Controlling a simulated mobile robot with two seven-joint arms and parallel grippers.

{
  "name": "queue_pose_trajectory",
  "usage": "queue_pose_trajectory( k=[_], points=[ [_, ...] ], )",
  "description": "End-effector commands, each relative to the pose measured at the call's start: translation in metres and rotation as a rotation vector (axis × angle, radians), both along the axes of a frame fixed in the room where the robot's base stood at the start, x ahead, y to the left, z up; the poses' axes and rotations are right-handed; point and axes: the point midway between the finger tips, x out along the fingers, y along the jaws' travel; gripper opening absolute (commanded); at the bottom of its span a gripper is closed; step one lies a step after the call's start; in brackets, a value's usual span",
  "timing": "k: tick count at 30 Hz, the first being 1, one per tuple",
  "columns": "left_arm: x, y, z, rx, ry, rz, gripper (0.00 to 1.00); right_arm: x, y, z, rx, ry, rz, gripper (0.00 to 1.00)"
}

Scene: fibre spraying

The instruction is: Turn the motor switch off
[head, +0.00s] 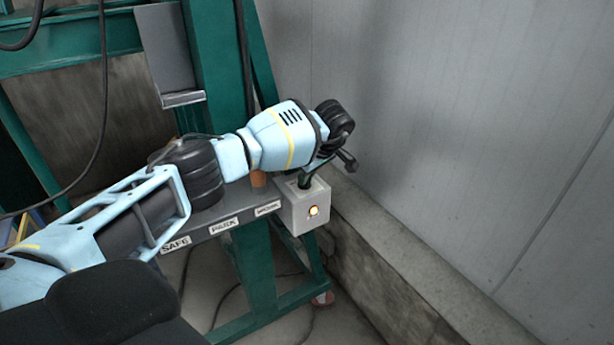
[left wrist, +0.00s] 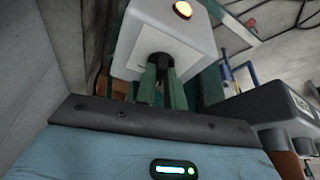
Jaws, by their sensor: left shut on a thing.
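The motor switch box (head: 297,215) is a pale grey box at the right end of a labelled shelf, and a round lamp (head: 313,211) glows on its front. The box also shows at the top of the left wrist view (left wrist: 185,45), with the lamp lit orange (left wrist: 183,9). My left gripper (head: 305,182) reaches down to the top of the box. In the left wrist view its green fingers (left wrist: 157,82) are shut on the dark switch knob (left wrist: 158,60). The fingers mostly hide the knob, so its turned position cannot be told. My right gripper is not in view.
The grey shelf (head: 225,225) carries labels, including SAFE and PARK. An orange cylinder (head: 258,179) stands by the box, partly behind my arm. A green steel frame (head: 212,75) rises behind. A grey wall (head: 450,110) and concrete ledge (head: 385,285) bound the right side.

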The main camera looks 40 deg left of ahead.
Motion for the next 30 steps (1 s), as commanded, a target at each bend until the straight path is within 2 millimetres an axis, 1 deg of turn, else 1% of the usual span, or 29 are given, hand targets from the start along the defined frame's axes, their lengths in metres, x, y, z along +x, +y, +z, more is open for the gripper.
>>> queue_pose_trajectory(
  k=[6, 12, 21, 30],
  points=[
    [0.002, 0.0, -0.003, 0.001, 0.002, 0.169, 0.0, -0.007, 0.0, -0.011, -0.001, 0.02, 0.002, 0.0],
    [0.003, 0.0, -0.002, 0.0, 0.001, 0.279, 0.0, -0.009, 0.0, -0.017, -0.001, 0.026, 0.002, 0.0],
    [0.004, 0.0, -0.001, -0.001, 0.0, 0.352, 0.0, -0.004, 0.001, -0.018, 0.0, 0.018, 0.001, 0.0],
    [0.004, 0.0, -0.001, -0.001, 0.0, 0.362, 0.0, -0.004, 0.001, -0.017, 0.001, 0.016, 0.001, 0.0]
  ],
)
